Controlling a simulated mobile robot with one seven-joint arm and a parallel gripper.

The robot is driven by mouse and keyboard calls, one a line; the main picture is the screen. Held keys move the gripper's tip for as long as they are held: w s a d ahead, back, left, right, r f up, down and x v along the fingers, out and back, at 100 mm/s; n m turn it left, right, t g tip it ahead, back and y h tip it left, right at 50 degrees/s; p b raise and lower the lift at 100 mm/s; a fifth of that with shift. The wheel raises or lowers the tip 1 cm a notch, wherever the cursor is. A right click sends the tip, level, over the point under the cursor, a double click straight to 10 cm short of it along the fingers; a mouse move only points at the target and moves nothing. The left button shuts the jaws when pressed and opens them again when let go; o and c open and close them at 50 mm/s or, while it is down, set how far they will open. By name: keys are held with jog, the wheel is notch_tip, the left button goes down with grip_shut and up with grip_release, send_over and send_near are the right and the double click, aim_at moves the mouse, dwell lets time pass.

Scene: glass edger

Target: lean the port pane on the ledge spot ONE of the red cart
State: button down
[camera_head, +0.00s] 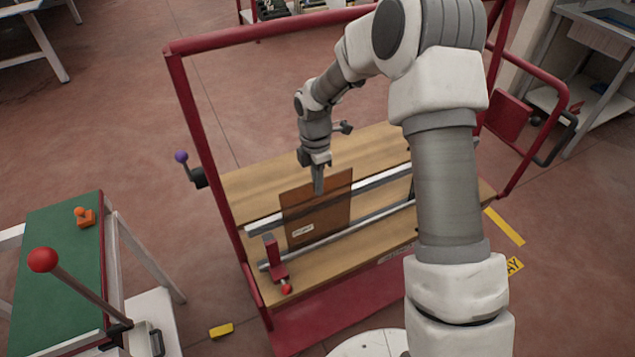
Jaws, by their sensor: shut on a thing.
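The red cart (207,140) stands in front of me with a wooden deck and metal rails. A brown, see-through pane (317,215) with a small white label stands nearly upright at the rails on the cart's left part. I take it for the port pane; the label is too small to read. My gripper (319,190) is shut on the pane's top edge from above. The pane's lower edge is close to the front rail (340,240); I cannot tell whether it touches the ledge. No mark for spot ONE is readable.
A red clamp (274,260) with a red knob stands just left of the pane. A green-topped table (55,250) with a red-ball lever (43,260) is at the left. A purple-knobbed lever (181,157) sticks out from the cart's left post.

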jog(key=c, duration=0.9)
grip_release()
jog(key=shift+c, duration=0.2)
jog(key=shift+f, duration=0.1)
notch_tip(320, 180, up, 18)
jog(key=w+p, duration=0.1)
jog(key=shift+a+f, duration=0.2)
jog(key=shift+a, duration=0.05)
